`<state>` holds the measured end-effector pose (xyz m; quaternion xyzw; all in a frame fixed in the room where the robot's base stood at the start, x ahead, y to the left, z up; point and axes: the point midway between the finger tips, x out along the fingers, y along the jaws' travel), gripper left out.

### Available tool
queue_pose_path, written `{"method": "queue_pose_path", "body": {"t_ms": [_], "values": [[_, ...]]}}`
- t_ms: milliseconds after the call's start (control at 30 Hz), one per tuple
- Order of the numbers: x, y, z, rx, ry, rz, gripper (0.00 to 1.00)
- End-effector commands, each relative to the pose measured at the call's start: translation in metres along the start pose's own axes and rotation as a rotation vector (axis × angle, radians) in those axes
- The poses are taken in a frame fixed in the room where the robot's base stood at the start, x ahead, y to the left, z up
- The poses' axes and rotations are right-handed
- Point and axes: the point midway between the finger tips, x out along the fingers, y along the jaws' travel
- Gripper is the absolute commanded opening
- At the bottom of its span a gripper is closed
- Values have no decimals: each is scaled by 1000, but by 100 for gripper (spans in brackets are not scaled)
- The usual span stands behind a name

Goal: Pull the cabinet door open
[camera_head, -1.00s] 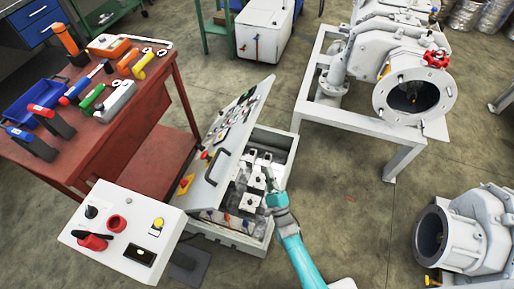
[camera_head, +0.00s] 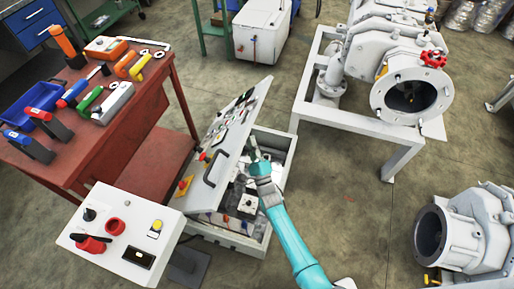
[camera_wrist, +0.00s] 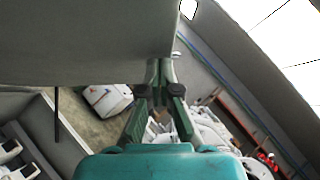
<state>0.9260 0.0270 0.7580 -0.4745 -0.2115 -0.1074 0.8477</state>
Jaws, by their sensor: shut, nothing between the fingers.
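The cabinet (camera_head: 283,165) is a low white box between the red table and the white pump frame. Its door (camera_head: 205,188), with gauges, buttons and a dark curved handle (camera_head: 214,169), stands partly open, tilted up from the box with its hinge side unclear. My gripper (camera_head: 252,146) is shut and empty, above the cabinet opening on the right, inner side of the door. In the wrist view the fingertips (camera_wrist: 160,68) meet close to the lower right edge of a large grey panel, apparently the door's inner face (camera_wrist: 85,40). I cannot tell whether they touch it.
A control box (camera_head: 122,232) on a stand is at the front left. The red table (camera_head: 125,130) with tools is at left. The white pump frame (camera_head: 360,133) and another pump (camera_head: 465,235) are at right. Floor between them is clear.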

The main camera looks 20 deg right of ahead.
Motion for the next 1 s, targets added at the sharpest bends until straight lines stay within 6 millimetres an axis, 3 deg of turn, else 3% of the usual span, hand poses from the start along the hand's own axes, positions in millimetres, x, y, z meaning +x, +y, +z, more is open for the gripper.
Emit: {"method": "queue_pose_path", "body": {"t_ms": [567,767,1000], "values": [[8,-1,9,-13,-2,12,0],[32,-2,33,-62,-5,61,0],[81,3,83,-165,-7,165,0]]}}
